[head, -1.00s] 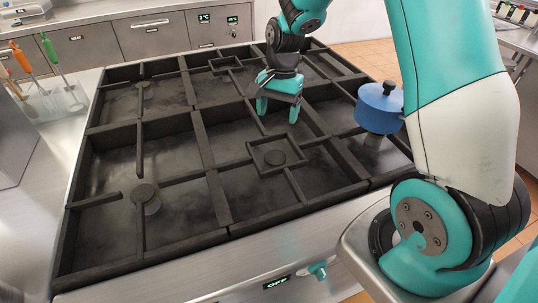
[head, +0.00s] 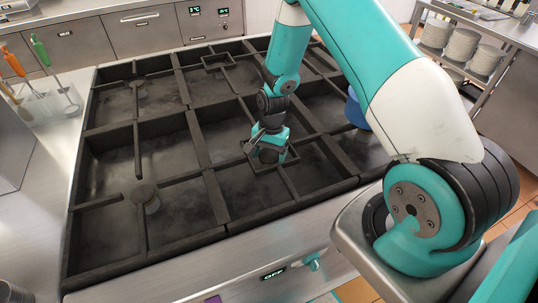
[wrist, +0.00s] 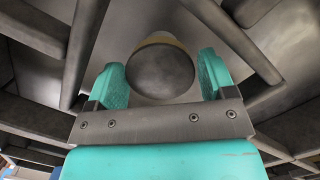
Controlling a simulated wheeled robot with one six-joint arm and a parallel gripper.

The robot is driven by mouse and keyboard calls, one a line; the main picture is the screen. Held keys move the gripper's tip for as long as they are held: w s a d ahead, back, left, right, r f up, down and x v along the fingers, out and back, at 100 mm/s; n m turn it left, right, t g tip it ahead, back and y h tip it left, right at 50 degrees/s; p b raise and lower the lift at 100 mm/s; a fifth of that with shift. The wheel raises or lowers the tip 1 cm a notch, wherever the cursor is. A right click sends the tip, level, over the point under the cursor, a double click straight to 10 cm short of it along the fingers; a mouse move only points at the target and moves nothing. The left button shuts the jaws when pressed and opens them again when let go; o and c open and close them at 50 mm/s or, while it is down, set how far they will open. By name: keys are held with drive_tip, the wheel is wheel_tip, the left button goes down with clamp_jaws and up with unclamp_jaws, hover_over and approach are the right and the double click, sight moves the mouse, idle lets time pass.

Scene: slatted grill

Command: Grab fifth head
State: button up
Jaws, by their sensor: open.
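A round dark burner head (wrist: 162,73) on a pale base shows in the wrist view, between and slightly beyond my two teal fingers. My gripper (wrist: 162,82) is open, with a finger on each side of the head. Gaps show between the fingers and the head. In the head view my gripper (head: 268,152) points down over the front middle grate's square centre and mostly hides this head.
Black grate bars (head: 210,190) surround my gripper closely. A blue object (head: 355,110) stands to the right, partly hidden by my arm. Plate stacks (head: 462,46) stand at the back right.

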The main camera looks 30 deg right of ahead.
drive_tip(key=shift+s+a+f, duration=0.1)
drive_tip(key=shift+a+f, duration=0.05)
drive_tip(key=shift+f, duration=1.15)
drive_tip(key=c, duration=0.8)
